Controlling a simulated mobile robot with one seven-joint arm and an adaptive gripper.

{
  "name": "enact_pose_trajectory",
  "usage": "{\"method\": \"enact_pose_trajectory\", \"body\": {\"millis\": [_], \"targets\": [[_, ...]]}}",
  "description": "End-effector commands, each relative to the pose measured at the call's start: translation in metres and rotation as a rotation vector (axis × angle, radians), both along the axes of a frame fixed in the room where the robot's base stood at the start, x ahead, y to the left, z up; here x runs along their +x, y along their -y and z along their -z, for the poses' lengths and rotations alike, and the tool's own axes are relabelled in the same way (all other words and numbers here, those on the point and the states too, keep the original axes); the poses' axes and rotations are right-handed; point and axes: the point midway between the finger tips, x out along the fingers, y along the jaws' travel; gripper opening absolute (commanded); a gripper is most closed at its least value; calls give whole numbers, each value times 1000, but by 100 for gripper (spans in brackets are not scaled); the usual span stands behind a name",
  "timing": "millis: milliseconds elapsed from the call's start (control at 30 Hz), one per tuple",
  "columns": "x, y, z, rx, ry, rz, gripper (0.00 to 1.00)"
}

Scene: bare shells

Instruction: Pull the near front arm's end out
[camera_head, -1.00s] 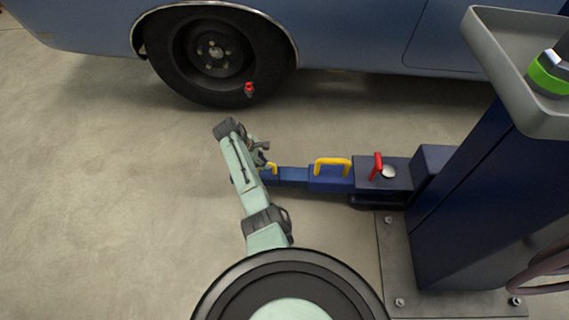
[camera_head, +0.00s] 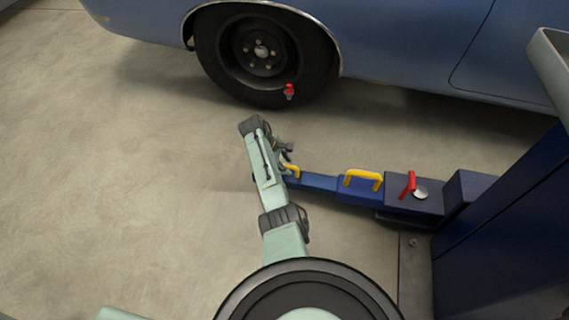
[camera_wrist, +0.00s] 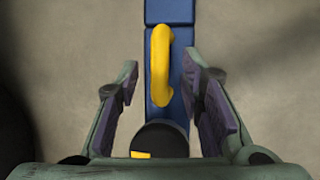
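The near front arm is a blue telescoping beam (camera_head: 318,182) low over the floor, running left from the blue post. A yellow handle (camera_head: 292,171) stands on its end section, partly hidden by my arm. The handle also shows in the wrist view (camera_wrist: 160,65), lengthwise along the blue section. A black round pad (camera_wrist: 160,138) with a yellow mark is below it there. My gripper (camera_wrist: 160,75) is open, with one finger on each side of the handle and clear gaps to both. In the head view my gripper (camera_head: 286,153) is at the arm's end, mostly hidden.
A second yellow handle (camera_head: 362,180) and a red lever (camera_head: 408,185) sit farther along the beam. The blue post (camera_head: 505,225) and a grey tray (camera_head: 553,60) are at right. A blue car (camera_head: 400,45) with its wheel (camera_head: 262,52) is behind. Floor at left (camera_head: 120,170) is clear.

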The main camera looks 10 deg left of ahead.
Motion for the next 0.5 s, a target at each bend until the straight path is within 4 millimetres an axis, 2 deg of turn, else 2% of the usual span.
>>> {"method": "enact_pose_trajectory", "body": {"millis": [267,500], "targets": [[-1,-3,-8,0,2,0,35],[-9,-22,-51,2,5,-2,35]]}}
